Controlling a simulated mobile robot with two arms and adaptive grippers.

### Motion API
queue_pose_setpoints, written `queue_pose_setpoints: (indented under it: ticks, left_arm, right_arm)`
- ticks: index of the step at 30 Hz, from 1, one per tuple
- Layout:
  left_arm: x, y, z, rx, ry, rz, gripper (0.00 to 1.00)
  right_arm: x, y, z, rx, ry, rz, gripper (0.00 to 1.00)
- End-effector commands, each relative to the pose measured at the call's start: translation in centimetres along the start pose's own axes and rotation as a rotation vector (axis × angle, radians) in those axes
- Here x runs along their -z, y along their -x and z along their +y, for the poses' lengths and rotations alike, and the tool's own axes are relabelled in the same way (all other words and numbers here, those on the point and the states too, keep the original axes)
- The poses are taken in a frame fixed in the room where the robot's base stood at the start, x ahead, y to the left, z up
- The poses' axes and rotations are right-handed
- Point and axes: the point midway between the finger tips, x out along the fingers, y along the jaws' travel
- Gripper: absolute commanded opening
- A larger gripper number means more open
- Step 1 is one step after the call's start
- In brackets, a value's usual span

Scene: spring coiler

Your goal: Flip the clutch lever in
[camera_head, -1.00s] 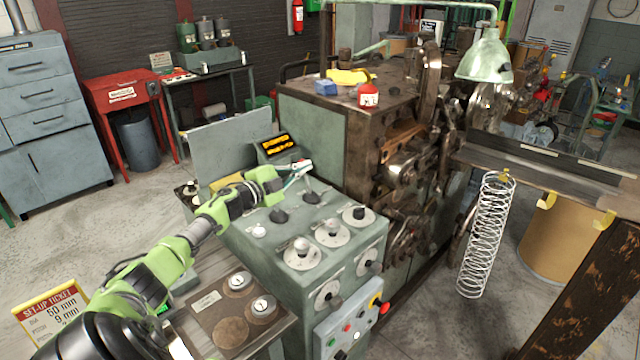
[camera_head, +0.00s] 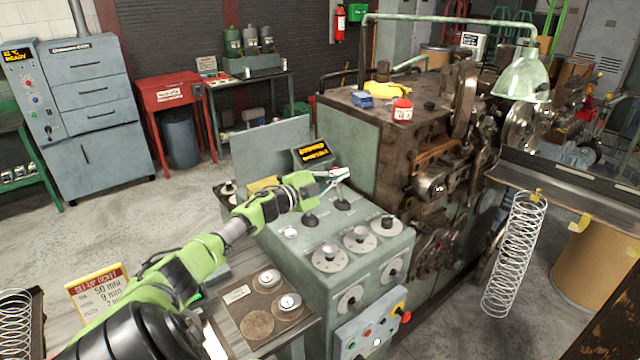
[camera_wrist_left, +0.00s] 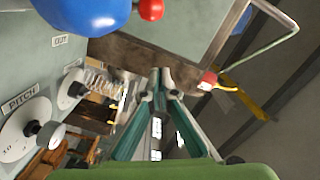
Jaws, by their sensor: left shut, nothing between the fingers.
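The green-grey control console (camera_head: 285,245) stands in the middle of the head view, with dials and two dark lever bases (camera_head: 311,220) (camera_head: 343,205) on top. My left gripper (camera_head: 343,173) is over its rear part, shut and empty. In the left wrist view the gripper's fingertips (camera_wrist_left: 160,78) meet. A large blue ball knob (camera_wrist_left: 85,14) and a smaller red ball knob (camera_wrist_left: 150,9) are near the camera, beside a plate marked OUT (camera_wrist_left: 60,40). Which knob belongs to the clutch lever cannot be told. Contact with either is not visible. My right gripper is not in view.
A display box (camera_head: 312,153) stands behind the gripper. The large coiling machine (camera_head: 425,150) is to the right, with a red container (camera_head: 402,110) and yellow cloth (camera_head: 390,90) on top. A coil spring (camera_head: 515,250) hangs further right. Open floor (camera_head: 125,220) lies left.

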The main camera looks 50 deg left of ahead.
Motion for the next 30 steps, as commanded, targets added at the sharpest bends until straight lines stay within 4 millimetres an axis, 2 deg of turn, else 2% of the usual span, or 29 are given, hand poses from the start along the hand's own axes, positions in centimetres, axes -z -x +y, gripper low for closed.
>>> queue_pose_setpoints:
  ticks: [7,10,17,24,30]
  left_arm:
    - [-0.3,2.6,0.5,-0.004,0.000,-0.002,0.00]
    - [-0.3,3.6,0.5,-0.005,-0.002,-0.001,0.00]
    - [-0.2,6.1,0.5,-0.005,-0.001,-0.001,0.00]
    - [-0.2,8.2,0.4,-0.004,0.000,-0.002,0.00]
    - [-0.1,9.2,0.3,-0.003,0.000,-0.001,0.00]
  right_arm:
    - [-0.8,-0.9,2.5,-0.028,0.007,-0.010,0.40]
    - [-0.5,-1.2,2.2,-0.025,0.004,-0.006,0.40]
    - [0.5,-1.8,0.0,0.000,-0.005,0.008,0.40]
    - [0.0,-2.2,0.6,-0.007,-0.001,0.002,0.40]
    - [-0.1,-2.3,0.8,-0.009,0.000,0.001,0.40]
